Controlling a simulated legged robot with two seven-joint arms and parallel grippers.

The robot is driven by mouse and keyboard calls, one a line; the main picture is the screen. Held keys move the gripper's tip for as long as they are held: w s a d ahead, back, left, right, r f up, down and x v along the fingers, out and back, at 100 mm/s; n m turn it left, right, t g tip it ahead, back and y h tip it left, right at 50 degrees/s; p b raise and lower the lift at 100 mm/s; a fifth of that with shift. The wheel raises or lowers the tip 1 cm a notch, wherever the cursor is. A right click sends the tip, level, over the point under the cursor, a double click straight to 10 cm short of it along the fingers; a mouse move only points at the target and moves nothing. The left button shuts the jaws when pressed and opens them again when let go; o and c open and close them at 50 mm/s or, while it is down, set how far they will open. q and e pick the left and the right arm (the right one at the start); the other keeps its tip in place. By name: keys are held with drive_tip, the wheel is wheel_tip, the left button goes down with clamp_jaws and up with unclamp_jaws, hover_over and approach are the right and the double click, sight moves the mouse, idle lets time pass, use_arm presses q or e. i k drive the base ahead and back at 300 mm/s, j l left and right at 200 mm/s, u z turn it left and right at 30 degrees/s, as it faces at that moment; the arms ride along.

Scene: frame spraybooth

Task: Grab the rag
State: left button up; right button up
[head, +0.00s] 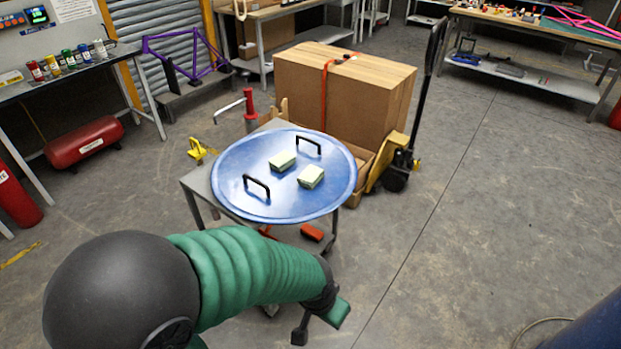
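Two small pale yellow-green folded blocks that look like rags lie on a round blue lid (235,165). One rag (282,161) is near the middle, and the other rag (311,177) is to its right and nearer to me. Two black handles stand up from the lid, one at the far side and one at the near left. My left gripper (319,323) is at the bottom of the view, nearer to me than the lid and apart from the rags. Its fingers look spread, one dark and one green-tipped, with nothing seen between them. My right gripper is out of view.
The lid rests on a small grey table (200,188). A large cardboard box (335,92) and a pallet jack (428,90) stand behind it. A paint bench (60,75) is at the left. A blue object (597,328) fills the lower right corner. The floor at the right is mostly clear.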

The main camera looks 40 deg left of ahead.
sight(312, 176)
drive_tip(key=i+j+u, duration=0.1)
drive_tip(key=u, duration=0.35)
drive_tip(key=i+j+u, duration=0.1)
drive_tip(key=j+u, duration=0.2)
drive_tip(key=u, duration=0.15)
drive_tip(key=i+j+u, duration=0.15)
drive_tip(key=u, duration=0.3)
